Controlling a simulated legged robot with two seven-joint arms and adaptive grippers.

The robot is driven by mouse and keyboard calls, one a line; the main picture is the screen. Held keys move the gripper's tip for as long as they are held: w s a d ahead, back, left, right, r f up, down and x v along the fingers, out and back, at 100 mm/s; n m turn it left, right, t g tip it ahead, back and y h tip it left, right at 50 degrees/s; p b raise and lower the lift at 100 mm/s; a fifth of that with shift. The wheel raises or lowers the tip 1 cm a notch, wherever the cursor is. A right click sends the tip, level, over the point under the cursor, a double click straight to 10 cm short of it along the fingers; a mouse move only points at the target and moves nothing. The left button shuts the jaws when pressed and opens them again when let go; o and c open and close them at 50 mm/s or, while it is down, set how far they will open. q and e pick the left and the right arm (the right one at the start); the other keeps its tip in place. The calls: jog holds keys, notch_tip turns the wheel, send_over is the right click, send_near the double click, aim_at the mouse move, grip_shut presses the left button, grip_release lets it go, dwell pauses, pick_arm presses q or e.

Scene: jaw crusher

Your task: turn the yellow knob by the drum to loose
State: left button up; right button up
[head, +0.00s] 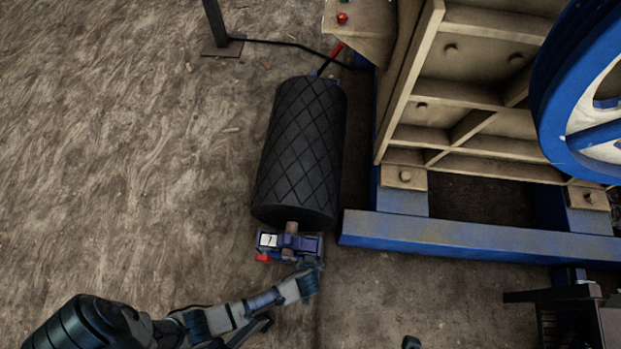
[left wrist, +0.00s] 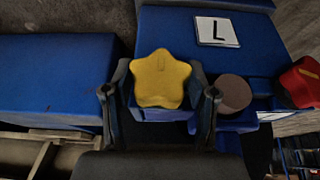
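The yellow star-shaped knob (left wrist: 162,80) is in the middle of the left wrist view, on a blue block. My left gripper (left wrist: 160,94) has one finger on each side of it, and the pads appear to meet its outer points. In the head view my left gripper (head: 310,265) reaches the blue bracket (head: 301,245) at the near end of the black drum (head: 299,150); the knob is hidden there. My right gripper is not clearly seen.
A brown round end (left wrist: 235,93) and a red knob (left wrist: 300,82) sit right of the yellow knob. A blue beam (head: 480,237) and the crusher frame (head: 470,90) with a blue wheel (head: 580,95) stand right of the drum.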

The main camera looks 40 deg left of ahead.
pick_arm(q)
jog(key=shift+c, duration=0.8)
